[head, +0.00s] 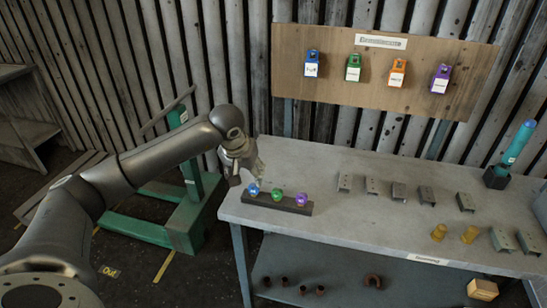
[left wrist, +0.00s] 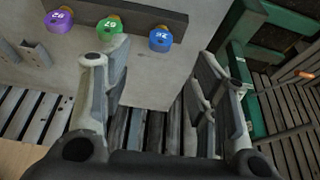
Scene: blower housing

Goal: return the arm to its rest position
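My left arm comes in from the left in the head view and bends down at its wrist. My left gripper (head: 250,168) is above the left end of the workbench (head: 330,210), close to a dark holder bar (head: 297,208). In the left wrist view the two fingers of the left gripper (left wrist: 165,95) are wide apart with nothing between them. The bar carries a blue knob (head: 253,189), a green knob (head: 278,194) and a purple knob (head: 301,199). The left finger overlaps the green knob (left wrist: 110,30) in the wrist view; contact cannot be told. My right gripper is not in view.
A wooden board (head: 330,85) with several coloured padlock-like tags hangs behind the bench. Several metal brackets (head: 398,191), yellow cylinders (head: 439,232) and a teal tool (head: 510,155) are on the bench. A green stand (head: 185,220) stands on the floor left of the bench.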

